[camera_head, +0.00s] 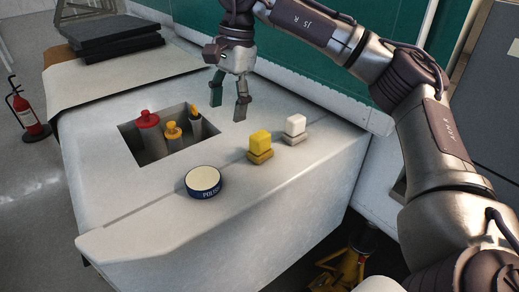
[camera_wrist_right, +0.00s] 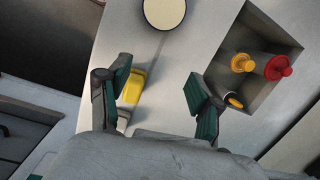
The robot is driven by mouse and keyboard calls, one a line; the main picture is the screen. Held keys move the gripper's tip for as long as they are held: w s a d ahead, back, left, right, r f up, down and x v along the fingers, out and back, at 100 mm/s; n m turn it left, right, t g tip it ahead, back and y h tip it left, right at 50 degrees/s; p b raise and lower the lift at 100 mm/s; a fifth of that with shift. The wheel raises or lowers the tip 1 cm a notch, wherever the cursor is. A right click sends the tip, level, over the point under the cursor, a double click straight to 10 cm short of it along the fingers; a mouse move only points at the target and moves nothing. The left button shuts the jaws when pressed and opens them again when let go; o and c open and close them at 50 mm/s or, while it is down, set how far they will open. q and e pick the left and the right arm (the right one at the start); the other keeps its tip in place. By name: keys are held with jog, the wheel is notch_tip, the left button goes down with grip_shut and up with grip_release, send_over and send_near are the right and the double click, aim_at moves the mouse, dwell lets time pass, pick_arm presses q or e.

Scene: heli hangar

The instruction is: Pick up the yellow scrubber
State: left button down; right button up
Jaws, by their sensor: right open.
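My right gripper (camera_head: 229,106) is open and empty. In the head view it hangs above the worktop, up and left of the scrubber and apart from it. My left gripper is not in view.
A white scrubber (camera_head: 295,125) stands right of the yellow one. A round polish tin (camera_head: 203,184) sits to the left, near the front. A recess (camera_head: 126,134) holds red- and yellow-topped containers. A green panel (camera_head: 300,62) rises behind. The worktop between recess and scrubbers is clear.

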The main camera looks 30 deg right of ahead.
jog(key=s+d+r+h, duration=0.2)
jog(key=d, duration=0.5)
send_over(260, 134)
jog(key=shift+m, duration=0.4)
jog(key=f, duration=0.7)
jog(key=shift+s+a, duration=0.1)
jog(key=shift+s, duration=0.25)
jog(key=shift+f, duration=0.2)
jog(key=shift+f+p, duration=0.5)
jog(key=shift+f, duration=0.05)
jog(key=f, duration=0.1)
jog(key=f+p, duration=0.1)
jog(key=f, duration=0.1)
jog(key=shift+w+d+f, duration=0.2)
jog(key=shift+w+f, duration=0.1)
jog(key=shift+w, duration=0.1)
jog(key=shift+f, duration=0.35)
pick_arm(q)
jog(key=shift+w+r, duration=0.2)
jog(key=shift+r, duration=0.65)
pick_arm(e)
grip_shut()
